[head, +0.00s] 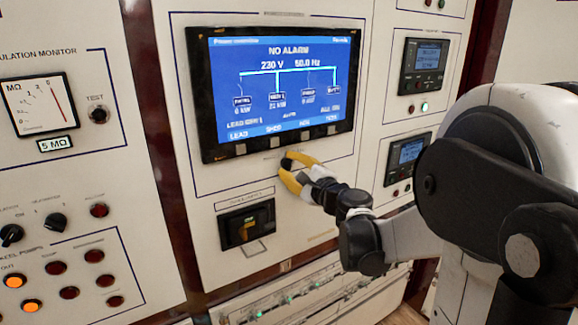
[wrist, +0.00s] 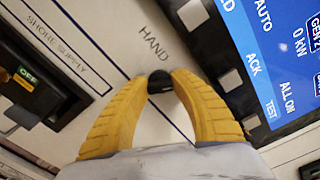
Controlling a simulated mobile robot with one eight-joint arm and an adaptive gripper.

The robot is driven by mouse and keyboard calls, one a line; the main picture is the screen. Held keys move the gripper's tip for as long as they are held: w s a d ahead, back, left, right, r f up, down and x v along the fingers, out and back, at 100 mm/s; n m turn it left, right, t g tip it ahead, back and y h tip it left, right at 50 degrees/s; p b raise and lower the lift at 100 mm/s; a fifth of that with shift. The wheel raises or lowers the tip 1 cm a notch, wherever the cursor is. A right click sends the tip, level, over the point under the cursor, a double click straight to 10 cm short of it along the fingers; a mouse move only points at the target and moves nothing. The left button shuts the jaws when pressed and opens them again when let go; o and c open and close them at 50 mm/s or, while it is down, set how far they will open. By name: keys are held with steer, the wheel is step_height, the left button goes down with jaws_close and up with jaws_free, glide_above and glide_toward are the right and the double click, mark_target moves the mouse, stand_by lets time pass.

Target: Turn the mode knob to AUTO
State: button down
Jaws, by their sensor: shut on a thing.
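The mode knob (wrist: 160,82) is a small black knob on the white panel, below the large display. In the wrist view it sits between the two yellow fingertips of my gripper (wrist: 161,84), which is shut on it. The printed word HAND stands beside the knob; an AUTO label on the panel is hidden or out of view. In the head view my gripper (head: 289,169) reaches the panel from the right, and the dark knob (head: 286,163) shows partly at the fingertips. The fingers cover much of it, and I cannot tell where its pointer aims.
The blue display (head: 280,90) reads NO ALARM, with a row of grey buttons below; the wrist view shows AUTO on its screen (wrist: 264,15). A black shore supply breaker (head: 246,226) marked OFF is below left. Small meters (head: 424,66) are at right.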

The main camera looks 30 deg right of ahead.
steer(key=shift+m, duration=0.7)
steer(key=c, duration=1.4)
jaws_free()
steer(key=shift+s, duration=0.1)
steer(key=s, duration=1.1)
steer(key=shift+s+d, duration=0.2)
steer(key=shift+s, duration=0.2)
